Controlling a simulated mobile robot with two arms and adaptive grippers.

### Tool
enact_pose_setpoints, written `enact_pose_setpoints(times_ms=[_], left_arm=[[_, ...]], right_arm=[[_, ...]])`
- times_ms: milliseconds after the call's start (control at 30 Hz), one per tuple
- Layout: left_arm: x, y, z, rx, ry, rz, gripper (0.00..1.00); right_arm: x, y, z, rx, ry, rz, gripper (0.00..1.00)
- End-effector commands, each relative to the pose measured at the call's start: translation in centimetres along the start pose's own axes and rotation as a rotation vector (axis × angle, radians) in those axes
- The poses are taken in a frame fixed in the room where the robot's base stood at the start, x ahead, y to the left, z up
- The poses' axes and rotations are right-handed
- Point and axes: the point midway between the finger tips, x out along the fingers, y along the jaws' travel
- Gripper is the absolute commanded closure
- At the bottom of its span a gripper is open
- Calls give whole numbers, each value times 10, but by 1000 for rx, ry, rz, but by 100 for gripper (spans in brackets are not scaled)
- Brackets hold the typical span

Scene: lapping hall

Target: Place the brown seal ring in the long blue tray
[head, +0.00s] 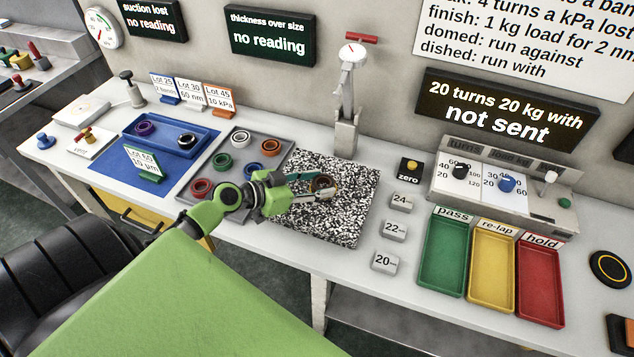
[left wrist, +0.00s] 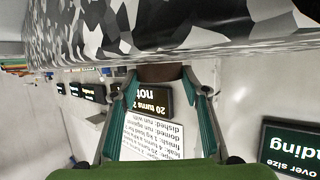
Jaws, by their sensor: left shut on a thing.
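The brown seal ring (head: 323,184) is between the fingertips of my left gripper (head: 316,188), which is shut on it over the speckled black-and-white plate. In the left wrist view the brown ring (left wrist: 160,73) shows dark between the two fingers, close against the speckled surface. Whether it touches the plate I cannot tell. The long blue tray (head: 166,135) lies at the left on a blue mat, with a purple ring and a dark ring in it. My right gripper is not in view.
A grey tray (head: 240,153) with several coloured rings lies between the blue tray and the speckled plate (head: 335,226). A small green lot sign (head: 146,164) stands before the blue tray. A lever stand (head: 346,130) rises behind the plate. Green, yellow and red trays lie right.

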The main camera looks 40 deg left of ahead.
Motion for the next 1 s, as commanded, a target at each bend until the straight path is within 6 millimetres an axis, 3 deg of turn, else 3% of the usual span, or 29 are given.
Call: enact_pose_setpoints(times_ms=[367, 400, 433, 867, 1000], left_arm=[[2, 0, 4, 1, 1, 0, 80], [1, 0, 3, 0, 0, 0, 48], [1, 0, 2, 0, 0, 0, 41], [-1, 0, -2, 0, 0, 0, 41], [-17, 0, 4, 0, -3, 0, 41]], right_arm=[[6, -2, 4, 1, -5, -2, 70], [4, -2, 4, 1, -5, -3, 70], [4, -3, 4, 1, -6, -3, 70], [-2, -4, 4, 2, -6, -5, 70], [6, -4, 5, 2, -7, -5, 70]])
